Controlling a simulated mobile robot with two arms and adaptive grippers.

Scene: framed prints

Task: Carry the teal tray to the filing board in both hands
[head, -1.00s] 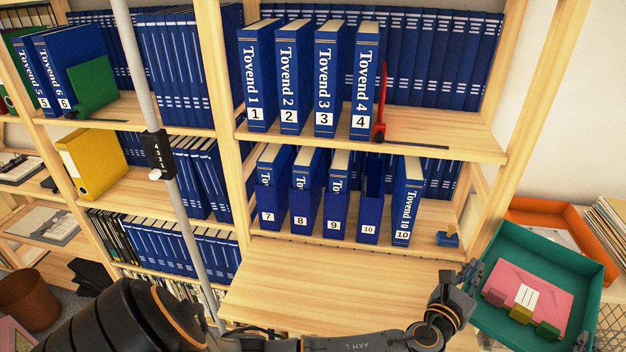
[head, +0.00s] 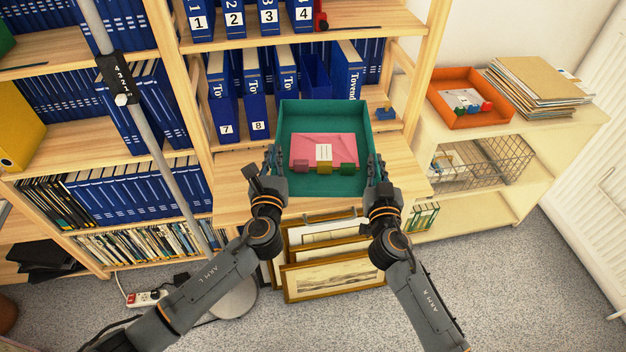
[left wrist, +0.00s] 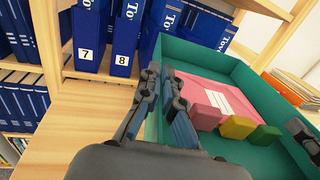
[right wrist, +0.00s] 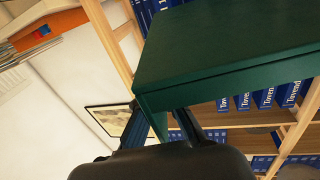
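The teal tray (head: 285,125) is in front of the lower binder shelf, over the pale wooden board (head: 232,190) in the head view. It holds a pink folder (head: 310,147) with a white label and red, yellow and green blocks (head: 325,168). My left gripper (head: 277,160) is shut on the tray's left wall, one finger inside and one outside in the left wrist view (left wrist: 165,95). My right gripper (head: 375,170) is shut on the right wall. The right wrist view shows the tray's dark underside (right wrist: 220,85), so the tray is raised. The gap to the board is hard to judge.
Numbered blue binders (head: 220,95) stand behind the tray, with a blue stamp (head: 385,112) beside them. A cream cabinet (head: 545,125) at right bears an orange tray (head: 440,115) and a paper stack. Framed prints (head: 325,275) lean below the board.

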